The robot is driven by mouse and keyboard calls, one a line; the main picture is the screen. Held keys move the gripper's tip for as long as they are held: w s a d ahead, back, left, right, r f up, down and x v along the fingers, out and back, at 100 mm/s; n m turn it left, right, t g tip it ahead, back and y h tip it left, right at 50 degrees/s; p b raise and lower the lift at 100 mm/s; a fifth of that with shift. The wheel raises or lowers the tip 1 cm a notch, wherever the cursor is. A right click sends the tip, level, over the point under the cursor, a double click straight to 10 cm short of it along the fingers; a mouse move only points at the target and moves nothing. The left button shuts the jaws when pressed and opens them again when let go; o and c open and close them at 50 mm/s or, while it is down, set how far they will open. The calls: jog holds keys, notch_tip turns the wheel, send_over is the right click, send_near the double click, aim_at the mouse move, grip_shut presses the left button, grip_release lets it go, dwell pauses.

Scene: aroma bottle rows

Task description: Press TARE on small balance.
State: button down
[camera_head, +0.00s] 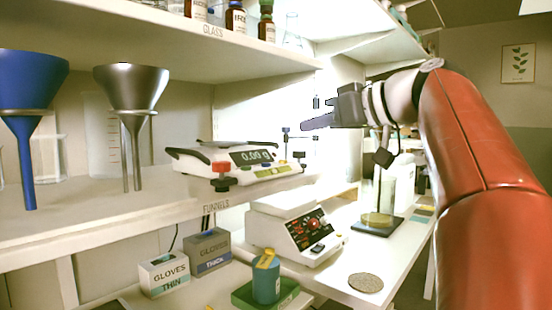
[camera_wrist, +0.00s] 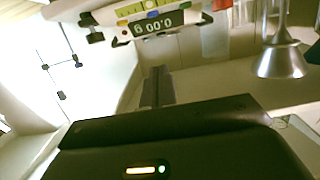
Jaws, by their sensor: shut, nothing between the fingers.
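A white balance (camera_head: 240,160) stands on the middle shelf, its display reading 0.00 g. A row of small coloured buttons runs along its front below the display; their labels are too small to read. My gripper (camera_head: 304,125) is shut and empty, held in the air to the right of the balance and a little higher, its tips pointing left. In the wrist view the balance (camera_wrist: 165,18) shows upside down at the top. My gripper's fingers (camera_wrist: 156,74) point towards it there, apart from it.
A blue funnel (camera_head: 32,90) and a metal funnel (camera_head: 131,88) stand left of the balance. A white device with a dark panel (camera_head: 308,229) stands below. The upper shelf (camera_head: 200,45) overhangs the balance.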

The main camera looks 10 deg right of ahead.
jog(key=shift+r, duration=0.15)
send_over(275, 172)
jog(key=f, duration=0.3)
jog(key=shift+w+a+p, duration=0.1)
jog(key=shift+a+p, duration=0.1)
jog(key=shift+p, duration=0.1)
notch_tip(275, 172, down, 2)
jog(key=shift+d+f+b, duration=0.15)
jog(key=shift+f+b, duration=0.05)
jog(key=shift+b, duration=0.25)
jog(key=shift+f, duration=0.55)
